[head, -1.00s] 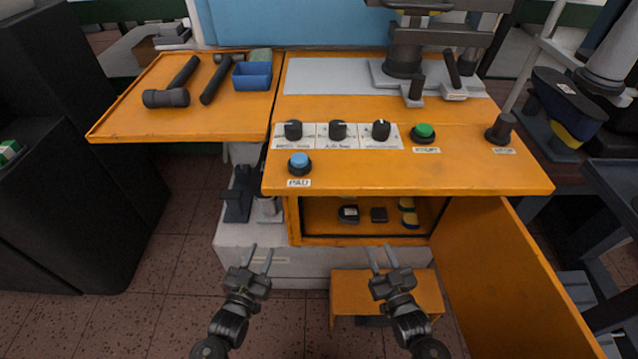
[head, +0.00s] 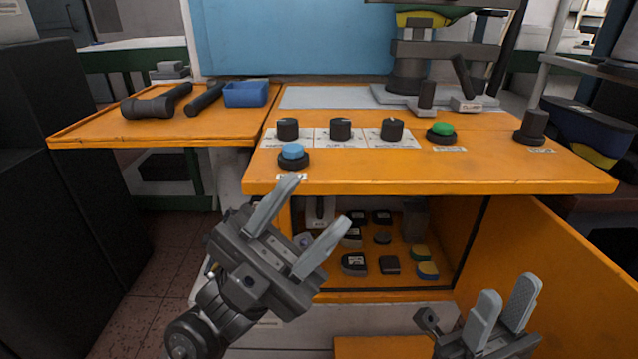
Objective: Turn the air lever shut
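A dark upright lever (head: 463,76) stands on a small labelled grey block at the back right of the orange bench; I cannot read its label or tell whether it is the air lever. A small dark fitting (head: 320,210) shows inside the open cabinet, partly behind my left gripper's fingers; I cannot make out what it is. My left gripper (head: 315,204) is open and empty, raised in front of the cabinet's left side and below the blue button. My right gripper (head: 507,289) is open and empty, low in front of the cabinet's right side.
The bench front (head: 430,179) overhangs the cabinet. Its panel holds several dark knobs (head: 340,129), a blue button (head: 292,151) and a green button (head: 441,128). The open cabinet door (head: 560,275) stands at the right. Several small blocks (head: 354,264) lie inside the cabinet.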

